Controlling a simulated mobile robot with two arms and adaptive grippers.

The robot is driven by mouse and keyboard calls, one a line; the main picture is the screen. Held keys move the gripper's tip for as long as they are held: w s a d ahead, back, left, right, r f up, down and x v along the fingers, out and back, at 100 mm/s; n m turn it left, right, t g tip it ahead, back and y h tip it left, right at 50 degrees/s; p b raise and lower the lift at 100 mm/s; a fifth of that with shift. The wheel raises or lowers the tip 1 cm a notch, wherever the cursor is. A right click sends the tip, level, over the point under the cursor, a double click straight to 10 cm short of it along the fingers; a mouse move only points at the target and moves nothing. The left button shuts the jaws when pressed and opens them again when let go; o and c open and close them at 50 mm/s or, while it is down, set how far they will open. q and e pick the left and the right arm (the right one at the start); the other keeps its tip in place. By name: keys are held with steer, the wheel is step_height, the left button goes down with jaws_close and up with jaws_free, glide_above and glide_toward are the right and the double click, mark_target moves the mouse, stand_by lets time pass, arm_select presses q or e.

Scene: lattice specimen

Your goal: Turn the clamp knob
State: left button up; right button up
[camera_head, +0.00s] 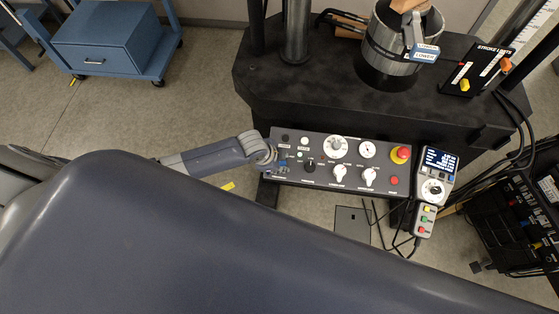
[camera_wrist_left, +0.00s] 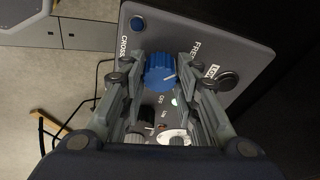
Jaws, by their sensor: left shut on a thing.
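The clamp knob is a blue ridged knob (camera_wrist_left: 160,72) on a grey control panel with lettering that starts "CROSS", plus "FREE" and "LOCK". A white line on it points toward the right in the left wrist view. My left gripper (camera_wrist_left: 160,66) has one finger on each side of the knob and is shut on it. In the head view my left gripper (camera_head: 273,160) is at the left end of the control panel (camera_head: 322,180), and the knob there is mostly hidden by it. My right gripper is not in view.
Other knobs, a gauge (camera_head: 367,149) and a red emergency button (camera_head: 401,154) sit farther right on the panel. A handheld display box (camera_head: 437,162) hangs beside it. The black machine table (camera_head: 300,90) stands behind, with a blue cart (camera_head: 108,40) at the far left.

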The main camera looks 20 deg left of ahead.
arm_select(q)
steer(key=o, duration=1.1)
steer(key=shift+r, duration=0.1)
steer(key=v, duration=1.2)
steer(key=shift+a, duration=0.1)
